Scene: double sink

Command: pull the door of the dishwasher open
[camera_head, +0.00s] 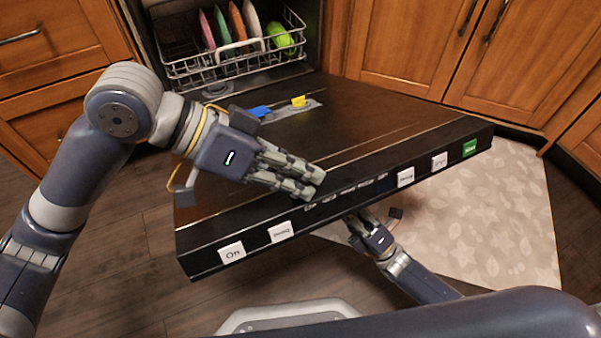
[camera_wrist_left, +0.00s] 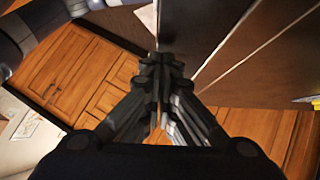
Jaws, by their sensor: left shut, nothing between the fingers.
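The dishwasher door (camera_head: 400,110) is swung down and lies open, close to level, with its dark inner side up. Its front edge carries a row of white labels and one green label. My left gripper (camera_head: 318,185) is shut and empty, over the inner side near the front edge; I cannot tell whether it touches. In the left wrist view its fingers (camera_wrist_left: 160,75) are together, with the dark door (camera_wrist_left: 250,50) beside them. My right gripper (camera_head: 358,220) is at the underside of the front edge, its fingertips partly hidden by the door.
A dish rack (camera_head: 235,65) with coloured plates and a green item stands inside the dishwasher. Wooden cabinets (camera_head: 420,45) flank the opening on both sides. A patterned light mat (camera_head: 500,220) lies on the wooden floor (camera_head: 120,270) at the right.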

